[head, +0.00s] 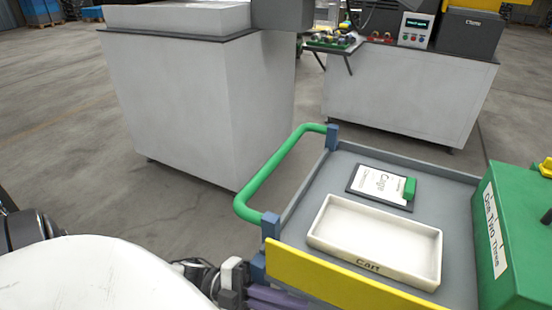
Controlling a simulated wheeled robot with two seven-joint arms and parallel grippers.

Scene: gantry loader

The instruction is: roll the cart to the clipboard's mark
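The cart (462,196) has a grey deck, blue corner posts, a yellow front strip and a green handle (277,164) on its left side. A clipboard (380,186) lies flat on the deck, with a white sheet reading "Cage" and a green clip. No floor mark can be made out. My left arm comes in at the lower left, and its gripper (262,295) is low by the cart's near-left corner, below the handle. Its fingers are partly cut off by the frame and the cart; I cannot tell whether they touch it. My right gripper is not in view.
A cream tray labelled "Cart" (325,246) and a green box reading "One Two Three" (488,235) are on the cart. A large pale cabinet (178,110) stands left of the handle. A white bench (395,98) stands behind. Concrete floor (75,150) is clear at left.

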